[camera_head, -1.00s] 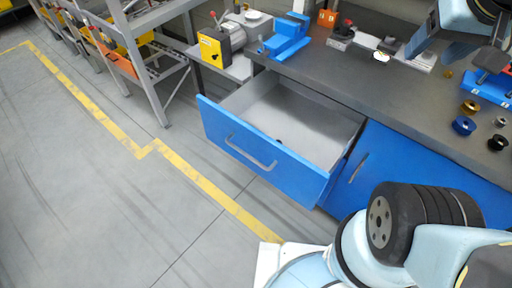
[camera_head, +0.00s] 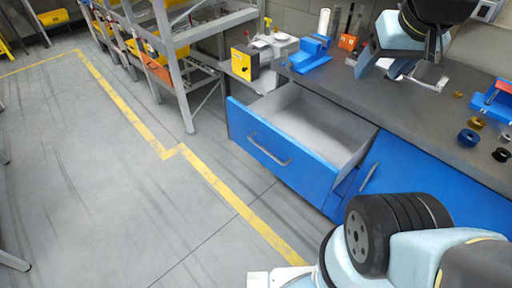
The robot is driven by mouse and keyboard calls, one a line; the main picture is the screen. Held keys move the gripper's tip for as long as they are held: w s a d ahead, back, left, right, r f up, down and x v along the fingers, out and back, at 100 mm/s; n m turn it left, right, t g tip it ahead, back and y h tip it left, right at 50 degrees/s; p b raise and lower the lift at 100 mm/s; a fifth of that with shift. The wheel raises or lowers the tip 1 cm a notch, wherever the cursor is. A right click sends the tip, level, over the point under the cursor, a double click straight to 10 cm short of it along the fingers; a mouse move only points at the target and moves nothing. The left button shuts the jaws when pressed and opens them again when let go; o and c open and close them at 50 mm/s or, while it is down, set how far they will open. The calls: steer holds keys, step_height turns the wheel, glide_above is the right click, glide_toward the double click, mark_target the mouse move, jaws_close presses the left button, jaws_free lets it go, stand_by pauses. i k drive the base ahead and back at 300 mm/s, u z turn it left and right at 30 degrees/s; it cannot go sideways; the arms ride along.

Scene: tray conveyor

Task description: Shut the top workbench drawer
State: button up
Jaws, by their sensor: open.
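The top workbench drawer (camera_head: 281,155) has a blue front with a grey bar handle (camera_head: 270,150).
The dark bench top (camera_head: 400,115) holds a blue vise (camera_head: 311,56), small rings (camera_head: 468,137) and a blue holder (camera_head: 492,100). A grey shelf rack (camera_head: 180,60) stands at the left. The floor (camera_head: 100,190) before the drawer is clear.

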mark_target(310, 143)
steer(key=u, duration=1.8)
steer(key=k, duration=0.65)
steer(key=z, duration=0.8)
steer(key=i, duration=0.95)
steer(key=z, duration=1.2)
